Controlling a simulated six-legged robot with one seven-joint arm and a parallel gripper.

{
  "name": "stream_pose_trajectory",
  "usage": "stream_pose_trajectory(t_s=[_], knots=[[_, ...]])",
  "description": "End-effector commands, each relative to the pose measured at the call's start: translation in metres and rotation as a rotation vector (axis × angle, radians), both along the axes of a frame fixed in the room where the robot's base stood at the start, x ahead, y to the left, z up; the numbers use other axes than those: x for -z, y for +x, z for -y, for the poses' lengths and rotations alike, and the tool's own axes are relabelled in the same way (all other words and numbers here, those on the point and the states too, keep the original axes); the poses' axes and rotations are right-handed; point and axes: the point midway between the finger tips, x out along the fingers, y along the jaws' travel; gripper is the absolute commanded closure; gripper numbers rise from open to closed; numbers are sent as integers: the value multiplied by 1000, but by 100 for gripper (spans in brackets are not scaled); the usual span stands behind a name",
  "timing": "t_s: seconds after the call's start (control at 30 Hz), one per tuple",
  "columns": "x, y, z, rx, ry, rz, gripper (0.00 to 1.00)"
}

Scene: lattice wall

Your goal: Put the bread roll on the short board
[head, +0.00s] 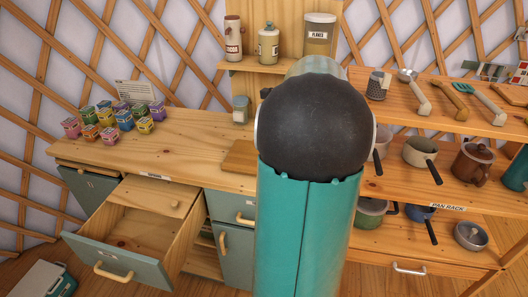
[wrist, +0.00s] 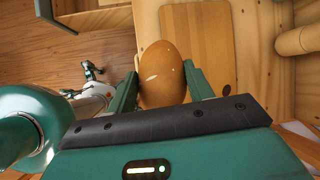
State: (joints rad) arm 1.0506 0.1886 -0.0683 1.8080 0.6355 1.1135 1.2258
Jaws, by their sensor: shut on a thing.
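The bread roll (wrist: 162,72), brown and oval with pale marks, sits between the two green fingers of my gripper (wrist: 162,88) in the wrist view. The gripper is shut on it. The short board (wrist: 200,38), a light-brown wooden slab, lies just beyond the roll in the wrist view. The roll covers a little of its near-left side, and I cannot tell the height between them. In the head view the short board (head: 239,156) lies on the counter, partly hidden behind my arm. My gripper and the roll are hidden there.
The counter (head: 190,135) is clear left of the board, up to several coloured small boxes (head: 107,117). An open drawer (head: 140,225) juts out below. A canister (head: 241,109) stands behind the board. Pots (head: 420,151) and utensils fill the rack at right.

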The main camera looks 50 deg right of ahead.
Motion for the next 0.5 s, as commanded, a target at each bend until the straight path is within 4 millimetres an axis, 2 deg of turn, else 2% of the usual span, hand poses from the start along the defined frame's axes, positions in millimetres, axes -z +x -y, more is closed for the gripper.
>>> stream_pose_trajectory(t_s=[0.3,0.5], knots=[[32,48,53,-1,2,0,71],[69,67,74,-1,3,-1,71]])
